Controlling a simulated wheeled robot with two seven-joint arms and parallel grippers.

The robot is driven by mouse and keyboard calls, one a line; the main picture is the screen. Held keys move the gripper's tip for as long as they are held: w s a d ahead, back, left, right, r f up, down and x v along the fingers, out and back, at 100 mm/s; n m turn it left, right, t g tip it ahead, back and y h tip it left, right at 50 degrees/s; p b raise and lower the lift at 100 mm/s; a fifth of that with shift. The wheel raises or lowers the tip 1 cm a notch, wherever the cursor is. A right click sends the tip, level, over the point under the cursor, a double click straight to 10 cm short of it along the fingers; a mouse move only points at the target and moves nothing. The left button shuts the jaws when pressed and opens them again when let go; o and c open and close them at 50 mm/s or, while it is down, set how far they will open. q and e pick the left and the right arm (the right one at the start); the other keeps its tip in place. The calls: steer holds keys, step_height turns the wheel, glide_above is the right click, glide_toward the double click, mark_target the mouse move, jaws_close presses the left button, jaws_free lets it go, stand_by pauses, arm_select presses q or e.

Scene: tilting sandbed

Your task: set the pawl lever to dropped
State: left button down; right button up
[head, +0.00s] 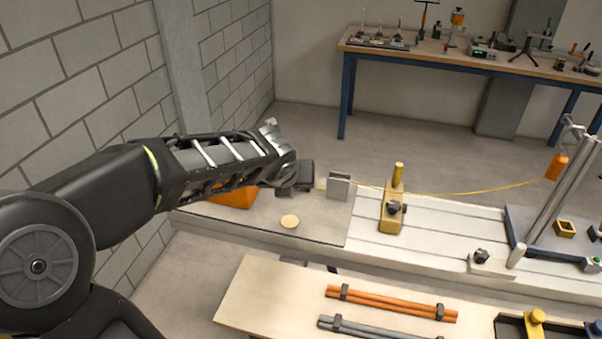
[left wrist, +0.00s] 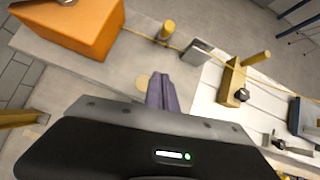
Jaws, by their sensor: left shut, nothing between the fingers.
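My left gripper (head: 298,178) reaches in from the left over the grey plate at the left of the bench. It is shut and empty; its fingers (left wrist: 162,92) show close together in the left wrist view. An orange housing (head: 235,196) stands behind and below my left forearm, partly hidden by it. In the left wrist view the orange housing (left wrist: 78,22) is at the upper left, apart from the fingers, with a grey part (left wrist: 64,3) on top cut by the frame edge. I cannot tell whether this is the pawl lever or how it is set. My right gripper is not seen.
A yellow cord (head: 470,193) runs right past a grey bracket (head: 339,186) and a yellow block with a post (head: 392,213) toward an orange weight (head: 556,167). A round tan disc (head: 289,221) lies on the plate. Orange rods (head: 390,303) lie on the front board.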

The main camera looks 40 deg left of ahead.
arm_select(q)
steer(key=b+x, duration=0.2)
steer(key=x, duration=0.8)
steer(key=shift+w+f, duration=0.1)
steer(key=shift+f, duration=0.25)
steer(key=shift+w+a+r+p, duration=0.35)
steer(key=shift+w+r+p, duration=0.15)
steer(key=shift+w+p, duration=0.05)
steer(key=shift+w+a+r+p, duration=0.3)
steer(key=shift+w+r+p, duration=0.15)
steer(key=shift+w+p, duration=0.05)
steer(key=shift+w+a+r, duration=0.1)
steer(key=shift+w+a, duration=0.2)
steer(key=shift+w, duration=0.2)
steer(key=shift+r, duration=0.15)
